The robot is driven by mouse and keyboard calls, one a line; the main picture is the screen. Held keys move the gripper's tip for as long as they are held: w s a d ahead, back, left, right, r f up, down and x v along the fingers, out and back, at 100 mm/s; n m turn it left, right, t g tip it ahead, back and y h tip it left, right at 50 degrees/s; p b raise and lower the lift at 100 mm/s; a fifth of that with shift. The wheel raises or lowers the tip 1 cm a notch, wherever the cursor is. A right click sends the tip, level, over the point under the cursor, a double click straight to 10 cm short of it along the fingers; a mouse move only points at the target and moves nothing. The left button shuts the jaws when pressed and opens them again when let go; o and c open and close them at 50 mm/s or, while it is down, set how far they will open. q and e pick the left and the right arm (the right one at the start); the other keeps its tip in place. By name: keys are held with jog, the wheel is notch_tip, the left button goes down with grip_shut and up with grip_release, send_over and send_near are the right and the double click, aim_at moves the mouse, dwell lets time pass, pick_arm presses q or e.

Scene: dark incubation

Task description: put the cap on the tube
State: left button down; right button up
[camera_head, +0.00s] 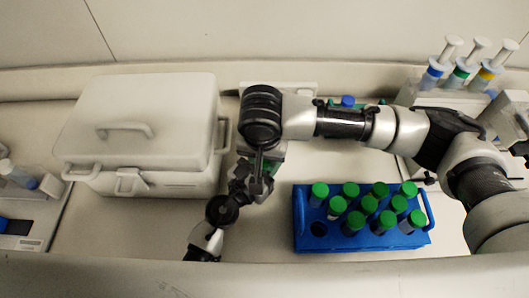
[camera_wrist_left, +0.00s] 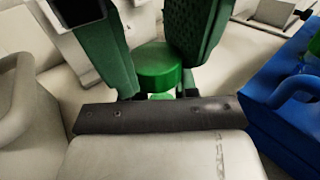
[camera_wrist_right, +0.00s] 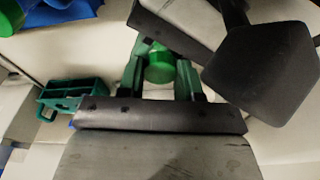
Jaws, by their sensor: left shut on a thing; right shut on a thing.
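My left gripper (camera_head: 243,184) comes up from the lower left, and my right gripper (camera_head: 258,172) comes down from above; they meet between the white box and the blue rack. A green cap (camera_wrist_left: 160,65) shows between green fingers in the left wrist view, with a small pale part just below it. The cap also shows between the fingers in the right wrist view (camera_wrist_right: 160,66). My right gripper appears shut on the cap, and my left on the tube under it. The tube is almost wholly hidden, so I cannot tell whether cap and tube touch.
A blue rack (camera_head: 365,244) holds several green-capped tubes and has an empty hole at its front left. A white lidded box (camera_head: 140,130) stands at left. Upright pipette-like items (camera_head: 440,62) stand at back right. A teal holder (camera_wrist_right: 75,92) shows in the right wrist view.

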jog(key=shift+d+f, duration=0.1)
jog(key=shift+f, duration=0.4)
jog(key=o, duration=0.6)
jog(key=shift+c, duration=0.2)
notch_tip(320, 180, up, 3)
jog(key=shift+s+r, duration=0.15)
jog(key=shift+r, duration=0.05)
jog(key=shift+s+r, duration=0.15)
jog(key=shift+r, duration=0.35)
jog(key=c, duration=0.5)
jog(key=shift+r, duration=0.1)
jog(key=shift+s+a+r, duration=0.1)
jog(key=shift+r, duration=0.9)
jog(key=shift+s+a+r, duration=0.1)
jog(key=shift+r, duration=0.85)
